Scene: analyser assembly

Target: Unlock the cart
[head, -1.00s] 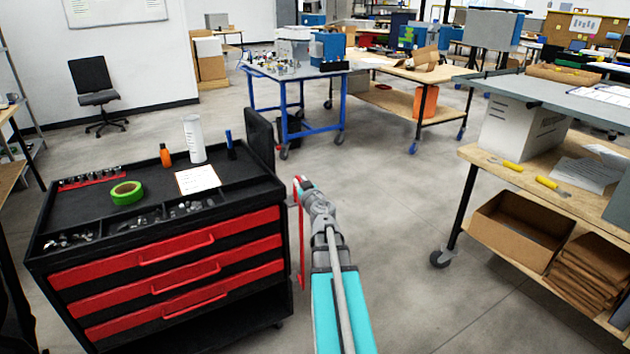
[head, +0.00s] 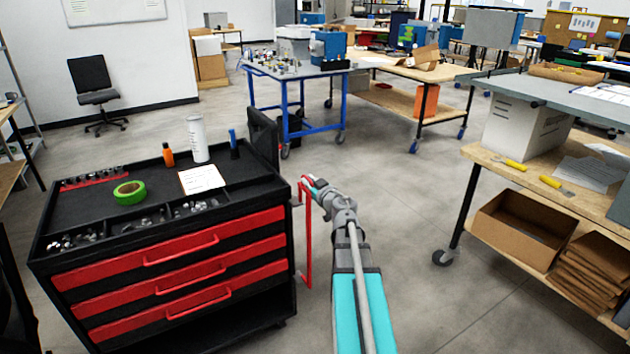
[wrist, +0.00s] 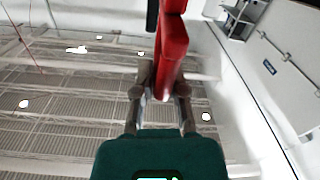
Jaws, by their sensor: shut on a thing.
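The cart (head: 150,235) is a black tool cart with red drawers, at the left of the head view. A red bar handle (head: 308,245) stands upright along its right side, bent at top and bottom toward the cart. My gripper (head: 312,184) is at the top of this handle, just right of the cart. In the wrist view my gripper (wrist: 160,92) has its fingers on either side of the red handle (wrist: 171,55) and is shut on it. The fingertips are partly hidden in the head view.
On the cart top are green tape (head: 129,192), an orange bottle (head: 168,155), a white cylinder (head: 197,140) and a paper (head: 201,179). A workbench (head: 530,175) with cardboard boxes stands at the right. A blue-framed table (head: 295,72) stands behind. The floor between is clear.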

